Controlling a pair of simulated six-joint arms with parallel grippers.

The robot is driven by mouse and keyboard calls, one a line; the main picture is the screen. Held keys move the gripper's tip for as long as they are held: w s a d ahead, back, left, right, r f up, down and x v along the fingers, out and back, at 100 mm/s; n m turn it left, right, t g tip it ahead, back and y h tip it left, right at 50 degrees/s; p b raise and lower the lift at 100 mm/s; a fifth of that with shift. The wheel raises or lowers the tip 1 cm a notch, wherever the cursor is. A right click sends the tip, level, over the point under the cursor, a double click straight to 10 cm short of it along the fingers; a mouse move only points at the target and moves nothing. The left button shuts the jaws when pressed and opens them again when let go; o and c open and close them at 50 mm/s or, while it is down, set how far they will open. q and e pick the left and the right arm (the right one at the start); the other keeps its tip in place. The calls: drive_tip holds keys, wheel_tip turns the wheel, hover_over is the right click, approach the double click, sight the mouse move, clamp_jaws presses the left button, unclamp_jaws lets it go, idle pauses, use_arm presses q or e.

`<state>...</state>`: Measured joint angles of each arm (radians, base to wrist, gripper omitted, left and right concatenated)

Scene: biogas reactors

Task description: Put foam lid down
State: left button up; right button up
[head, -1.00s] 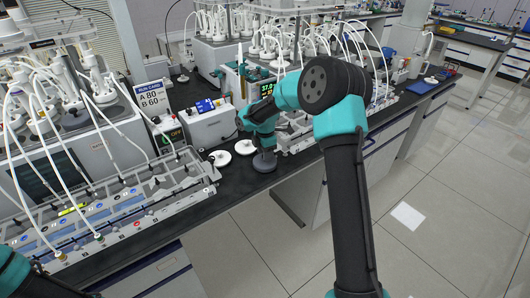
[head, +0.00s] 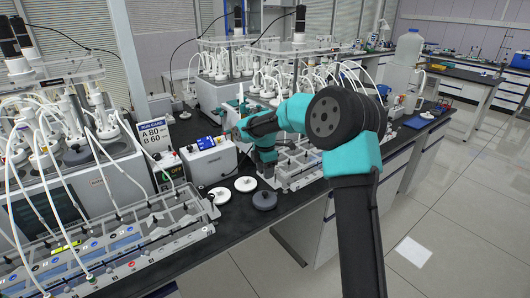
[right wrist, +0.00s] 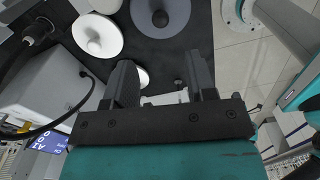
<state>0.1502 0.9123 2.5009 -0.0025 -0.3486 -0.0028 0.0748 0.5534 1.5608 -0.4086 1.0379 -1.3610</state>
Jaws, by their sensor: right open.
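A dark grey round lid with a central knob (head: 264,201), which looks like the foam lid, lies flat on the black bench near its front edge. It also shows at the top of the right wrist view (right wrist: 172,30). My right gripper (right wrist: 160,78) is open and empty, its fingers apart from the grey lid. In the head view the right gripper (head: 267,172) is just behind the lid, partly hidden by my own wrist. My left gripper is not in view.
Two white round lids (head: 220,196) (head: 245,184) lie left of the grey lid. A white control box (head: 209,160) stands behind them. Tube-filled racks (head: 130,240) occupy the left, and another rack (head: 300,165) stands right. The bench edge runs close in front.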

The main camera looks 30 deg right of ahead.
wheel_tip(320, 180, up, 8)
drive_tip(key=shift+f, duration=0.2)
idle(0.8)
